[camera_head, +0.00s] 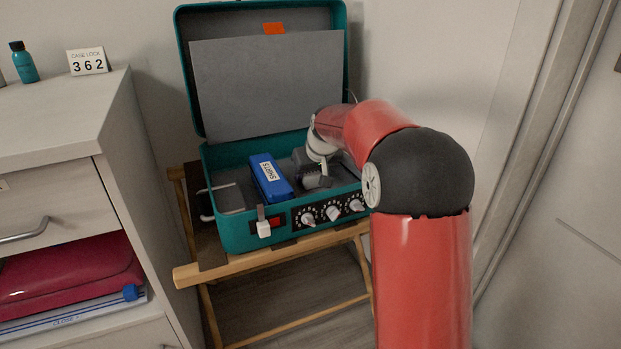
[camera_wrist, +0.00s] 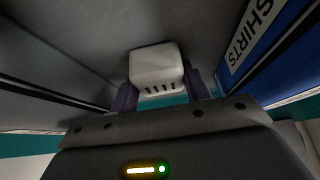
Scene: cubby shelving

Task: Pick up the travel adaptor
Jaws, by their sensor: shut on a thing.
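The travel adaptor (camera_wrist: 155,66) is a small white block with rounded edges and a row of dark slots on its near face. In the wrist view it sits between the two dark fingers of my gripper (camera_wrist: 160,92), which is shut on it. In the head view my gripper (camera_head: 316,180) reaches down into the open teal case (camera_head: 235,236), right of a blue box labelled SHIRTS (camera_head: 270,178). I cannot make out the adaptor there. Whether it touches the case floor is unclear.
The case lid (camera_head: 265,85) stands open behind. Dials and a red switch line the case front. The case rests on a wooden folding stand (camera_head: 290,245). A grey pouch (camera_head: 227,197) lies in its left end. A drawer cabinet (camera_head: 60,115) stands left; a wall is right.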

